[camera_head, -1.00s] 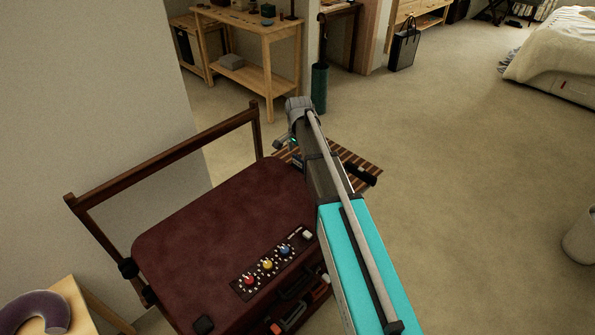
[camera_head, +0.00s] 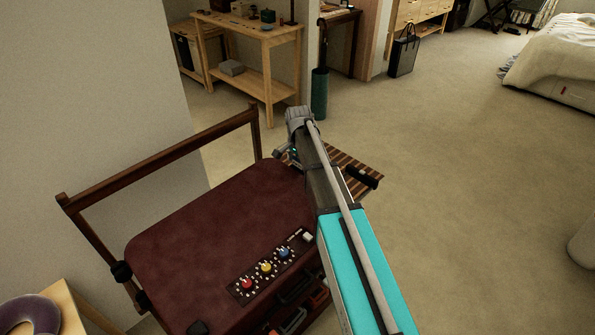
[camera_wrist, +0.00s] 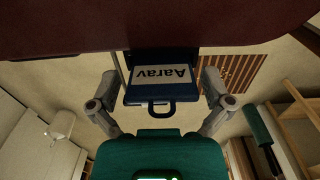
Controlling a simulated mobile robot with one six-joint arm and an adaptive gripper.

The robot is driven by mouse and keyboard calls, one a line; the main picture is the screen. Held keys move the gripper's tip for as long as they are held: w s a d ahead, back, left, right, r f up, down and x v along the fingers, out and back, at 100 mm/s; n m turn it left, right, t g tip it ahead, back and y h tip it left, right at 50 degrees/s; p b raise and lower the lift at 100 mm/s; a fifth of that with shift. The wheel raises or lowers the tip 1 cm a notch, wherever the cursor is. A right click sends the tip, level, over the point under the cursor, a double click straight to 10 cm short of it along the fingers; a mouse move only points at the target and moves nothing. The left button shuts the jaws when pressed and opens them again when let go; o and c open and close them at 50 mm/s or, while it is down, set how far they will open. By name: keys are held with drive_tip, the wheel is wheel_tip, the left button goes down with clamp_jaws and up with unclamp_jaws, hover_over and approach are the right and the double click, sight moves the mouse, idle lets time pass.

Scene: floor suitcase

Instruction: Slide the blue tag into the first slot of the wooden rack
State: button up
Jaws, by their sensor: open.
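A blue tag (camera_wrist: 162,92) with a white label reading "Aarav" shows upside down in the wrist view, its loop handle toward me. It sits just under the edge of the dark red suitcase (camera_wrist: 60,35). My gripper (camera_wrist: 161,80) is open, with one finger on each side of the tag and gaps between. In the head view my arm hides the gripper's tips and the tag. A slatted wooden piece (camera_head: 352,160) lies beyond the suitcase and shows in the wrist view (camera_wrist: 236,76); I cannot tell if it is the rack or make out a first slot.
The suitcase (camera_head: 215,225) rests against a wooden rail (camera_head: 160,160) and carries a panel of coloured knobs (camera_head: 268,266). A wooden bench (camera_head: 255,35), a green cylinder (camera_head: 319,95) and a black bag (camera_head: 403,52) stand at the back.

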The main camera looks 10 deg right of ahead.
drive_tip(key=c, duration=0.8)
drive_tip(key=shift+o, duration=0.2)
wheel_tip(320, 180, up, 10)
drive_tip(key=p, duration=1)
idle(0.5)
